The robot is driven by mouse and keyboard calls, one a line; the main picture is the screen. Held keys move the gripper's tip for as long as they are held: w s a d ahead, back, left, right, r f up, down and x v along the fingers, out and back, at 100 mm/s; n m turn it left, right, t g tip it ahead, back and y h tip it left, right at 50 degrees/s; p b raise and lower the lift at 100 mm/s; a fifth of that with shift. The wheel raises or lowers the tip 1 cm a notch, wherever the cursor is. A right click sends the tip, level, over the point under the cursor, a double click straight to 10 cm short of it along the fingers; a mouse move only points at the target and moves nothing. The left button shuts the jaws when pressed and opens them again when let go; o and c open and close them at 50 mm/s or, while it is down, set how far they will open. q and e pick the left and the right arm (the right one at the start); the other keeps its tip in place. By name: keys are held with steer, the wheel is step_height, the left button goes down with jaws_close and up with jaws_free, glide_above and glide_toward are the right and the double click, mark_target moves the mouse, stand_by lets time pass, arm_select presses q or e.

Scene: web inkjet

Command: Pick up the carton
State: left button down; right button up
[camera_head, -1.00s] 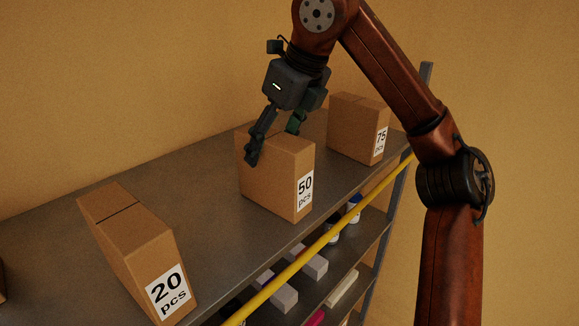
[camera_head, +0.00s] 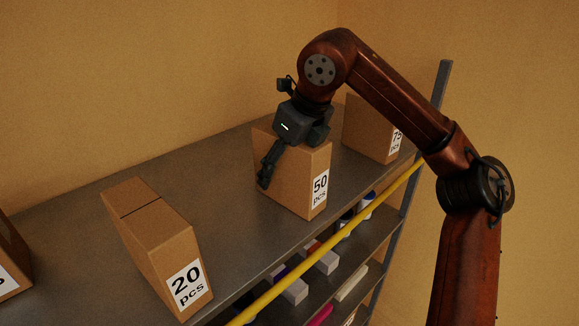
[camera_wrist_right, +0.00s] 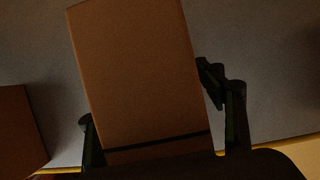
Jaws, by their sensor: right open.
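The brown carton (camera_head: 291,181) labelled "50 pcs" stands upright on the grey top shelf. My right gripper (camera_head: 285,165) is over it from above, open. One finger shows along the carton's left face, and the other is hidden in the head view. In the right wrist view the carton (camera_wrist_right: 140,80) lies between the two fingers of the gripper (camera_wrist_right: 163,128), one on each side. I cannot tell whether either finger touches it. My left gripper is not in view.
A "20 pcs" carton (camera_head: 155,245) stands to the left and a "75" carton (camera_head: 367,130) to the right on the shelf top (camera_head: 225,185). Another carton (camera_head: 10,262) is at the left edge. A yellow bar (camera_head: 335,234) runs along the front, with small goods below.

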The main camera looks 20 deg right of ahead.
steer(key=shift+d, duration=0.1)
steer(key=c, duration=1.6)
